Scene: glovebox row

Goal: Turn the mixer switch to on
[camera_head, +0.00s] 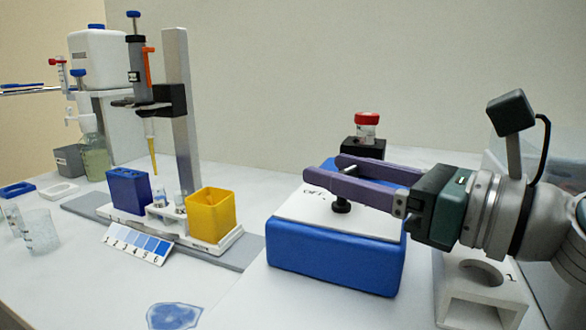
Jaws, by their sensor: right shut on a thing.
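The mixer (335,258) is a blue box with a white top plate, standing right of centre. A black switch knob (341,204) shows on the top plate, partly hidden by a finger. A label that seems to read "OFF" (314,193) is printed left of it. My right gripper (322,169) reaches in from the right with two purple fingers over the plate. The switch's exact angle cannot be told. My left gripper is not in view.
A red-capped vial (366,129) stands in a black holder (363,149) behind the mixer. A pipette stand (182,110), a blue box (129,189) and a yellow box (211,213) are to the left. A white block with a hole (478,300) stands below my right arm.

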